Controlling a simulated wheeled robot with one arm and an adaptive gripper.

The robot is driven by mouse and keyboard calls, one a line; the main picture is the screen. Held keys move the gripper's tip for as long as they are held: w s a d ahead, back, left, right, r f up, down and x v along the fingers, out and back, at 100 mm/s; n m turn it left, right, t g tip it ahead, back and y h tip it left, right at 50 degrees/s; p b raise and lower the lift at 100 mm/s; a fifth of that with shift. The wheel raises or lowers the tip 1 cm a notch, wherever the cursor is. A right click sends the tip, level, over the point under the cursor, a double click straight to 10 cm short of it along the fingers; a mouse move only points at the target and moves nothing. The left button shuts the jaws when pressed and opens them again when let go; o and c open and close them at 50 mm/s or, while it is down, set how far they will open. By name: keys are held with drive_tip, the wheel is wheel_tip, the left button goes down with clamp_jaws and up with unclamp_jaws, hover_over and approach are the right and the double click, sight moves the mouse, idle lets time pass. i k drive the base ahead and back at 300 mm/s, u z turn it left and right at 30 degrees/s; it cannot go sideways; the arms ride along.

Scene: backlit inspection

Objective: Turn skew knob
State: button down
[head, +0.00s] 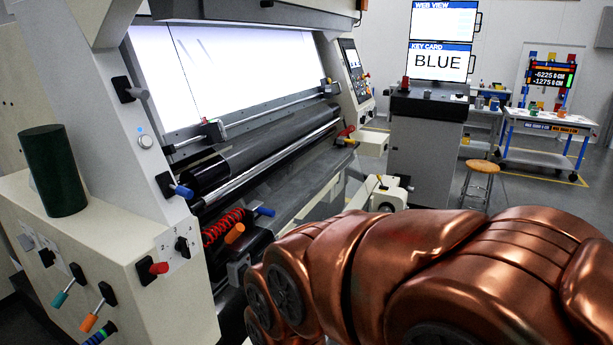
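No label reading "skew" can be made out, so I cannot tell which control is the skew knob. A round silver knob (146,141) with a small blue light above it is on the machine's grey upright. Black-based handles are nearby: a blue-tipped handle (181,190) on the upright, and a red-tipped handle (157,268), a teal-tipped handle (62,299) and an orange-tipped handle (90,321) on the beige cabinet's front. My copper arm fills the lower right, in front of the machine's right-hand lower part. My gripper is out of sight.
The machine's rollers (270,150) run below a bright backlit panel (230,75). A dark green cylinder (52,170) stands on the cabinet. A screen reading "BLUE" (440,62), a stool (482,172) and a blue-legged cart (548,123) are at the back right. Some floor shows around them.

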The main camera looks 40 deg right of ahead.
sight(181, 245)
drive_tip(key=u, duration=1.45)
drive_tip(key=k, duration=0.65)
drive_tip(key=u, duration=0.1)
